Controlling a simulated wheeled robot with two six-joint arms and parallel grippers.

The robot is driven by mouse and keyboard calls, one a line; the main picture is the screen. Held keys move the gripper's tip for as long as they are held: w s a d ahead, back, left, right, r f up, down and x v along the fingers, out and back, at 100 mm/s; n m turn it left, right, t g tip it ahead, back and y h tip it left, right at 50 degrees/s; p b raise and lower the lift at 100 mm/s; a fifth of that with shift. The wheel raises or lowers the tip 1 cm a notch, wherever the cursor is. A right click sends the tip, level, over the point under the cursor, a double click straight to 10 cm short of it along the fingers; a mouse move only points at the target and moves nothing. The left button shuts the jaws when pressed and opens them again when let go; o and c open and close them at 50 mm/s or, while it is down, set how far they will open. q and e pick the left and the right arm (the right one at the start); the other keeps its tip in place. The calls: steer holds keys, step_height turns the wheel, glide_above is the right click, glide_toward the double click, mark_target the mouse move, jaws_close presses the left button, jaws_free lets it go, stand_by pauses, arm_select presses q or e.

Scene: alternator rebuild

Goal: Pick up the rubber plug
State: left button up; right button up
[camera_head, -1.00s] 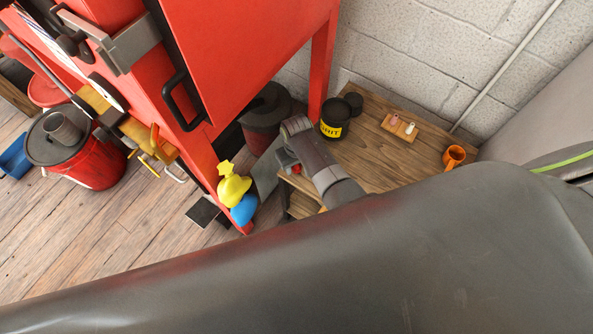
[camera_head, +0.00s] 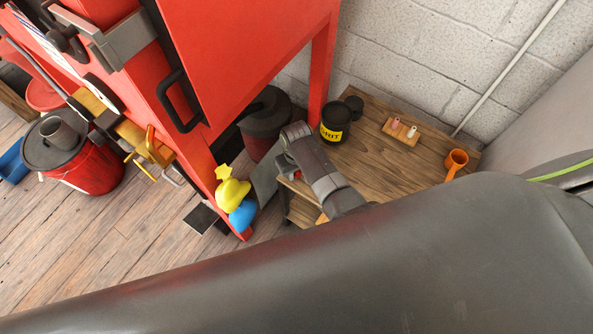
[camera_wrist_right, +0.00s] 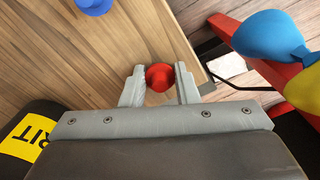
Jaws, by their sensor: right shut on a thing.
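A small round red plug (camera_wrist_right: 160,77) sits between the two grey fingers of my right gripper (camera_wrist_right: 161,86) in the right wrist view. In the head view my right gripper (camera_head: 286,166) is at the left edge of the low wooden bench (camera_head: 375,165), and the plug is mostly hidden there by the wrist. My left gripper does not show.
A wooden block with small pegs (camera_head: 401,131) lies farther back. A red cabinet (camera_head: 240,60) rises on the left. Yellow and blue objects (camera_head: 231,193) are beside the bench.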

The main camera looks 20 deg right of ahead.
step_height(320, 180, up, 10)
steer(key=shift+f+p, duration=0.1)
steer(key=shift+p, duration=1.15)
step_height(320, 180, up, 4)
steer(key=p, duration=0.5)
